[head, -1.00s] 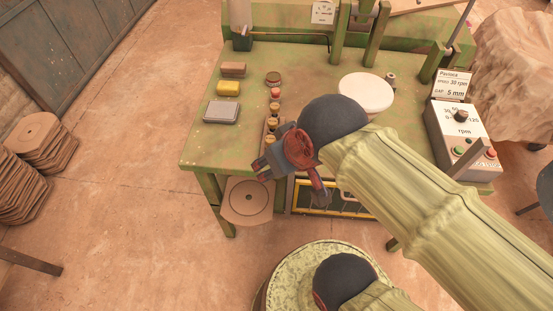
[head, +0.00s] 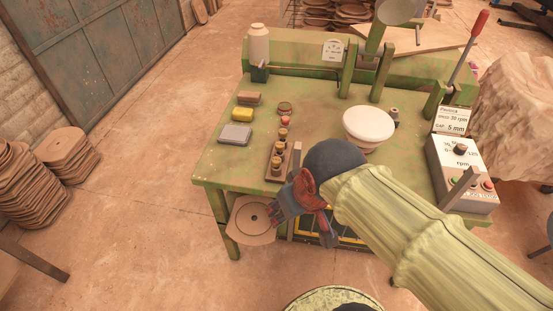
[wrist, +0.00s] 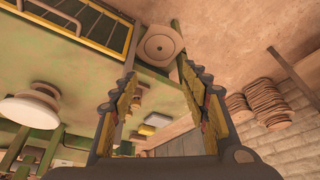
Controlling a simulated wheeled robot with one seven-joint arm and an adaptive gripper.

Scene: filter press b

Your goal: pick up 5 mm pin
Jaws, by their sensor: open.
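A narrow wooden rack (head: 275,170) near the front left of the green bench holds a row of small pins (head: 280,148) with brass-coloured and reddish tops. I cannot read any sizes, so I cannot tell which is the 5 mm pin. My gripper (head: 303,222) is open and empty at the bench's front edge, just right of and in front of the rack, apart from it. In the wrist view its two spread fingers (wrist: 158,80) have nothing between them up close. The rack is not clear there; the left finger may hide it.
A white bowl (head: 368,128) stands right of the rack. A yellow sponge (head: 242,114) and a grey box (head: 235,134) lie left. A control box (head: 460,175) is at the right. A round-marked plate (head: 250,218) sits below the front edge. Bare bench lies between rack and bowl.

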